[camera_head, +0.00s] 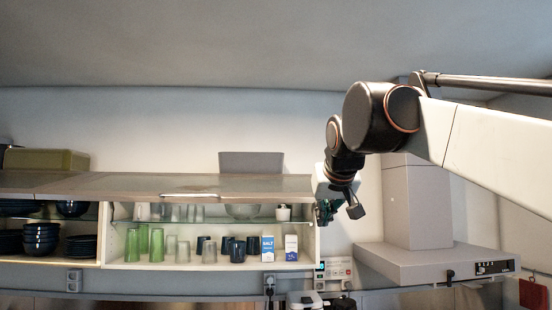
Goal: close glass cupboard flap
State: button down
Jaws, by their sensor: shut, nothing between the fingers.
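The glass cupboard flap (255,184) is raised and stands out nearly level over the open cupboard (110,246). A pale handle (190,196) shows on its front edge. My gripper (328,211) is at the right end of the cupboard, beside the flap's right end and slightly below it. It looks small and dark and is partly hidden by my wrist. It is shut and holds nothing. I cannot tell whether it touches the flap or the cupboard side.
Green and clear glasses (150,244), dark mugs (236,249) and a salt box (268,249) stand inside the cupboard. Dark bowls (41,238) fill the left section. A range hood (430,262) is at the right. Free wall shows above the flap.

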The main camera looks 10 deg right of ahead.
jog(key=w+r+t+p, duration=0.1)
jog(key=w+r+p, duration=0.15)
jog(key=r, duration=0.55)
jog(key=w+r+p, duration=0.2)
jog(key=r+p, duration=0.2)
jog(key=r, duration=0.3)
jog(key=p, duration=0.3)
send_near(305, 195)
notch_tip(305, 195, up, 2)
jog(key=w, duration=0.3)
jog(key=f, duration=0.2)
jog(key=w+f+p, duration=0.1)
jog(key=f, duration=0.1)
jog(key=shift+d+f, duration=0.1)
jog(key=shift+f, duration=0.05)
